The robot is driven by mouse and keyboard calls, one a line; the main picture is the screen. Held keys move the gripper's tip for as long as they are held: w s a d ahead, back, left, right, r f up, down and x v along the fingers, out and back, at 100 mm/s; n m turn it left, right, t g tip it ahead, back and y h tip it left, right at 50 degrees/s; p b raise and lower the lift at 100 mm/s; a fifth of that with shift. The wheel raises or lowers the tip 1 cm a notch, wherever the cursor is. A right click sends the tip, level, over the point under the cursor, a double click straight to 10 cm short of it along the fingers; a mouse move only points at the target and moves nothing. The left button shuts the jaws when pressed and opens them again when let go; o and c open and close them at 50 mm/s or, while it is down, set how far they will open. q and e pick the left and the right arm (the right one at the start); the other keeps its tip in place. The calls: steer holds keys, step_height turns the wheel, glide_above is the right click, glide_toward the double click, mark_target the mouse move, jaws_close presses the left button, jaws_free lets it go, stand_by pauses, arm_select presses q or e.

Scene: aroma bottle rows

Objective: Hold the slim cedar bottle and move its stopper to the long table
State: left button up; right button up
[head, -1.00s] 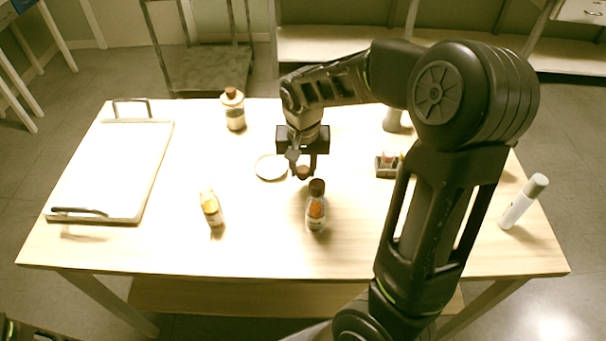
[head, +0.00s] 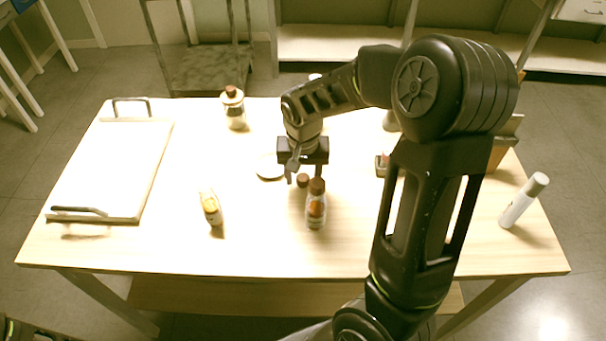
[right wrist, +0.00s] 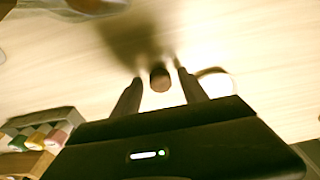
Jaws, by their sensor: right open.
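My right gripper (head: 299,177) is open just above the long table (head: 265,235). A loose dark brown stopper (head: 303,180) is at its fingertips; in the right wrist view the stopper (right wrist: 160,78) is between the parted fingers, with gaps beside it. It appears to rest on the tabletop. A clear bottle with an orange label and a dark brown top (head: 316,212) stands just in front of it. The labels are too small to read, so I cannot tell which is cedar. My left gripper is out of view.
A white saucer (head: 269,168) lies left of the gripper. A small box of colored caps (right wrist: 38,138) shows in the wrist view.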

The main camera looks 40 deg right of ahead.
step_height(320, 180, up, 12)
steer(key=s, duration=0.1)
steer(key=shift+a, duration=0.45)
steer(key=shift+s, duration=0.1)
stand_by(0.8)
